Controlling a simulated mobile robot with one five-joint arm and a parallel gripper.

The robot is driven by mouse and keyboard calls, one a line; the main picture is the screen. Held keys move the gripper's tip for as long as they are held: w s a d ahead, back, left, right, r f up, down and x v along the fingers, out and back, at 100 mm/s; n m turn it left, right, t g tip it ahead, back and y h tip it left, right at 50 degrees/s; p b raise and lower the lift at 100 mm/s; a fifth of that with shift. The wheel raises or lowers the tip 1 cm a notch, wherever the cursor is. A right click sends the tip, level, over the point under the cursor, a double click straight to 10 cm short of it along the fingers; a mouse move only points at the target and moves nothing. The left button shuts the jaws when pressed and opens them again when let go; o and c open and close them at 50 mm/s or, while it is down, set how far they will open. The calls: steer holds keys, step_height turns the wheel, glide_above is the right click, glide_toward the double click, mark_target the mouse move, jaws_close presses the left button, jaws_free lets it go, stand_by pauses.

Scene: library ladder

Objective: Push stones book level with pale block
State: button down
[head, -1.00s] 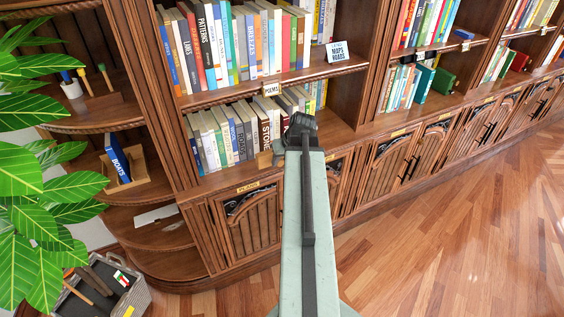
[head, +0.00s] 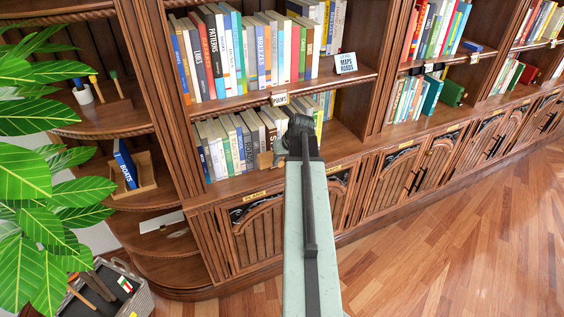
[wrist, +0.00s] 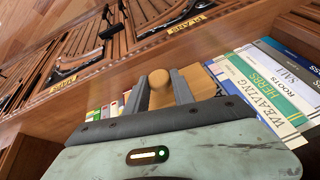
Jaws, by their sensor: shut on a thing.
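My gripper (wrist: 160,90) is shut on the round knob of a pale wooden block (wrist: 198,82) in the wrist view. The block also shows in the head view (head: 265,160), just left of my gripper, in front of the lower row of books. I cannot tell whether it touches a spine. The stones book (head: 271,143) stands upright in that row, mostly hidden behind my gripper and the block; only part of its lettering shows. No other pale block is clear in view, so I cannot tell how the book's spine lines up with one.
Upright books, among them the weaving book (wrist: 262,100), stand close beside the block. The shelf with the poems label (head: 280,99) is just above my gripper. Cupboard doors lie below the plans label (head: 256,194). A leafy plant (head: 40,190) fills the left side.

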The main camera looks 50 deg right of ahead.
steer(key=shift+w+d, duration=0.25)
steer(key=shift+w, duration=0.35)
steer(key=shift+w+d, duration=0.25)
steer(key=shift+w, duration=0.4)
steer(key=shift+w+d, duration=0.25)
steer(key=shift+w, duration=0.35)
stand_by(0.3)
steer(key=s+a, duration=0.2)
steer(key=s, duration=0.4)
steer(key=shift+s+a, duration=0.25)
steer(key=shift+a, duration=0.05)
stand_by(0.5)
